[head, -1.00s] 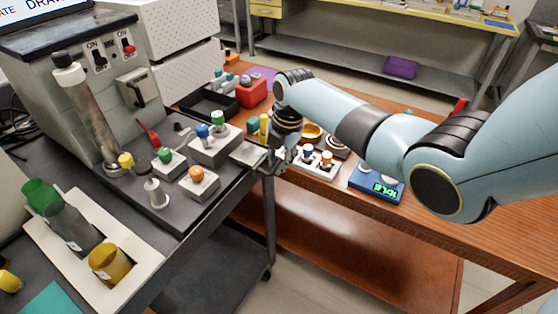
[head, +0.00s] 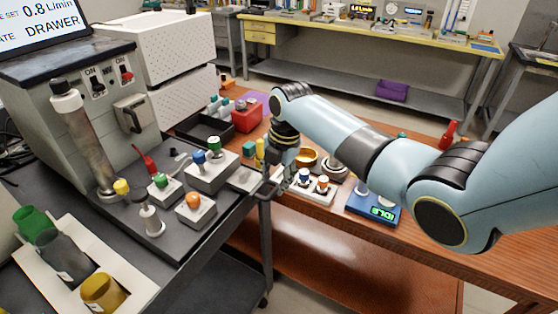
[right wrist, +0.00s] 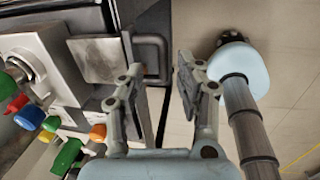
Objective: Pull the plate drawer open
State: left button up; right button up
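The plate drawer is a flat light-grey metal plate (head: 250,178) at the edge of the dark bench, beside a grey block with blue and green knobs. In the right wrist view the plate (right wrist: 95,60) shows with a dark U-shaped handle (right wrist: 165,55) to its right. My right gripper (head: 272,190) is at the bench edge by the plate. In the wrist view its two fingers (right wrist: 158,78) are apart, with the handle in the gap between them. I cannot tell whether either finger touches the handle. My left gripper is not in view.
The dark bench (head: 205,232) holds several knobbed blocks and a glass tube (head: 88,140). A wooden table (head: 330,230) with a blue scale (head: 372,208) and a white rack lies behind and right of the gripper. Floor shows beyond the handle in the wrist view.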

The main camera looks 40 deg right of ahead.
notch_tip(320, 180, up, 9)
jog(key=s, duration=0.1)
jog(key=shift+s+d, duration=0.25)
jog(key=shift+s, duration=0.1)
jog(key=s+a+f+m+g+b, duration=0.15)
jog(key=s+f+b, duration=0.25)
jog(key=s+f, duration=0.65)
jog(key=s+f+m+g+b, duration=0.1)
jog(key=s+f+m+b, duration=0.35)
jog(key=f, duration=1.05)
jog(key=s+a+f+n+g+b, duration=0.1)
jog(key=s+f+g+b, duration=0.15)
jog(key=s+f, duration=0.85)
jog(key=s+f+m+t+h+b, duration=0.1)
jog(key=s+f+m+t+b, duration=0.3)
jog(key=s+f+m, duration=1.3)
jog(key=s+f+b, duration=0.1)
jog(key=s+f, duration=0.1)
jog(key=s, duration=0.1)
jog(key=shift+s+a+f+h, duration=0.2)
jog(key=shift+s+f+h, duration=0.1)
jog(key=shift+f, duration=0.05)
